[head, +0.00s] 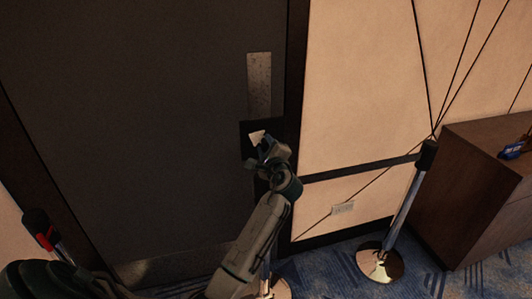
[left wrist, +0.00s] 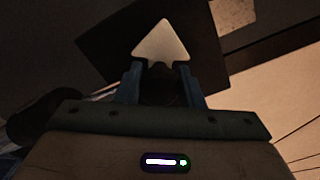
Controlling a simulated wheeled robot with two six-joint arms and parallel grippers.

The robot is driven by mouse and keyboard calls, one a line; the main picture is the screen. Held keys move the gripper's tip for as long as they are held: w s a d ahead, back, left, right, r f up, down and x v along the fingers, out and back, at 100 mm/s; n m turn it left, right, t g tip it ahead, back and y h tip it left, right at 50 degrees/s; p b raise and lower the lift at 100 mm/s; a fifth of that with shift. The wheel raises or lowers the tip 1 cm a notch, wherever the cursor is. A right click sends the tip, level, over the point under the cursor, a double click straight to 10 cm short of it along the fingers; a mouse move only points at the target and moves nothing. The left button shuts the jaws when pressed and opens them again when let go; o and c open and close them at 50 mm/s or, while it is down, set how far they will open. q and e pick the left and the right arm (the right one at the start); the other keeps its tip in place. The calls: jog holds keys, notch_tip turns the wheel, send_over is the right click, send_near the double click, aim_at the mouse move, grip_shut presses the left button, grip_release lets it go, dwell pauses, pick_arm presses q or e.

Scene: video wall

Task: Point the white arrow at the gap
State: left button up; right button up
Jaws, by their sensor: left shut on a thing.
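The white arrow (head: 257,138) is a small pale triangle on a black square plate (head: 247,126) on the dark door. In the left wrist view the arrow (left wrist: 161,42) has its tip toward the top of the picture, and the black plate (left wrist: 205,62) lies tilted behind it. My left gripper (head: 264,146) is at the plate. In the wrist view its two blue-grey fingers (left wrist: 160,76) are shut on the arrow's dark lower part, just below the white head. I cannot make out the gap in either view. My right gripper is not in view.
A metal plate (head: 259,85) is on the door (head: 140,110) above the black plate. A belt post (head: 405,205) stands to the right, beside a brown wooden cabinet (head: 485,200). Another post (head: 42,228) with a red band is at the lower left. A wall outlet (head: 343,208) sits low.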

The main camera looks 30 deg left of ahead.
pick_arm(q)
jog(key=n+b, duration=0.2)
jog(key=n, duration=0.1)
jog(key=n+b, duration=0.1)
jog(key=shift+f+n+b, duration=0.25)
jog(key=shift+n+b, duration=0.1)
jog(key=shift+n, duration=0.05)
jog(key=shift+n+b, duration=0.45)
jog(key=shift+n, duration=0.05)
jog(key=shift+r+n, duration=0.1)
jog(key=shift+n, duration=0.2)
jog(key=o, duration=0.9)
jog(key=shift+o, duration=0.2)
jog(key=b+v, duration=0.3)
jog(key=v, duration=0.7)
jog(key=shift+s+d, duration=0.25)
jog(key=shift+s, duration=0.1)
